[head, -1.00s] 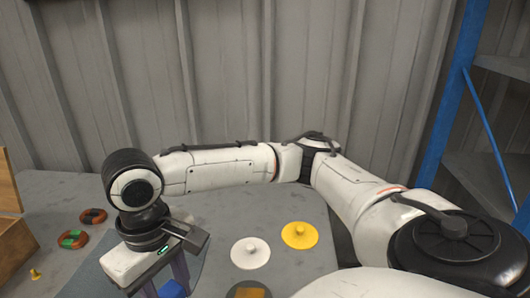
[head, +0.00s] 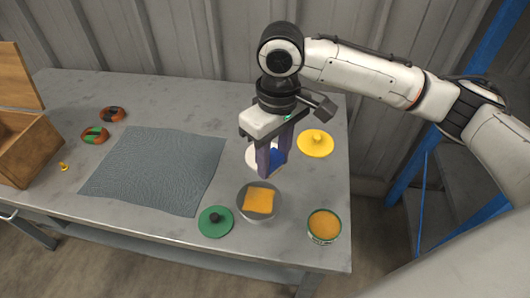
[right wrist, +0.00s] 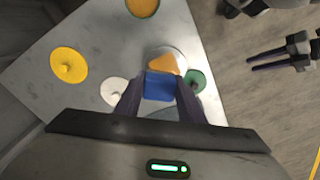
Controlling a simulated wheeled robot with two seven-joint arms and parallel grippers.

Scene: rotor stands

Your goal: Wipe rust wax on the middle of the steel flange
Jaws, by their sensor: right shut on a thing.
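My right gripper (head: 272,173) points down over the right part of the table, its purple fingers shut on a blue block (head: 276,160). The block also shows between the fingertips in the right wrist view (right wrist: 159,87). Just in front of it a round grey metal dish or flange (head: 246,211) bears an orange square piece (head: 259,200); I cannot tell which it is. A round tin of orange wax-like stuff (head: 324,225) stands at the table's front right. My left gripper (right wrist: 252,60) shows only in the right wrist view, over the floor, fingers apart and empty.
Knobbed discs lie around: green (head: 216,222), yellow (head: 316,143) and white (head: 254,157), the last partly hidden by my gripper. A grey mat (head: 155,168) lies left. Two coloured rings (head: 95,135) (head: 113,114) and a wooden box (head: 25,150) are farther left.

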